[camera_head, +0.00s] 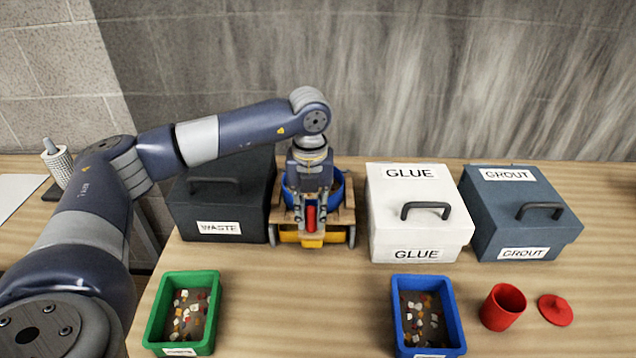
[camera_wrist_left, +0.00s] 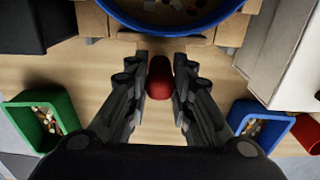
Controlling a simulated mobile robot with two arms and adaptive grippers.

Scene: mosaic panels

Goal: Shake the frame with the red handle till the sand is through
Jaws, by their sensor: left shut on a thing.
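The wooden frame (camera_head: 343,216) stands at the back of the table between the waste box and the glue box, with a yellow part at its front. Its red handle (camera_head: 311,217) points toward me. The handle also shows in the left wrist view (camera_wrist_left: 160,78). A blue round sieve (camera_wrist_left: 180,22) with several light pieces in it sits in the frame. My left gripper (camera_head: 310,222) is shut on the red handle, with a finger on each side of it. My arm hides part of the frame and sieve. My right gripper is not in view.
The dark waste box (camera_head: 220,205) is close on the left and the white glue box (camera_head: 418,215) close on the right. A grey grout box (camera_head: 520,215), green tray (camera_head: 160,318), blue tray (camera_head: 400,320), red cup (camera_head: 502,308) and red lid (camera_head: 556,311) stand around. The front middle is clear.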

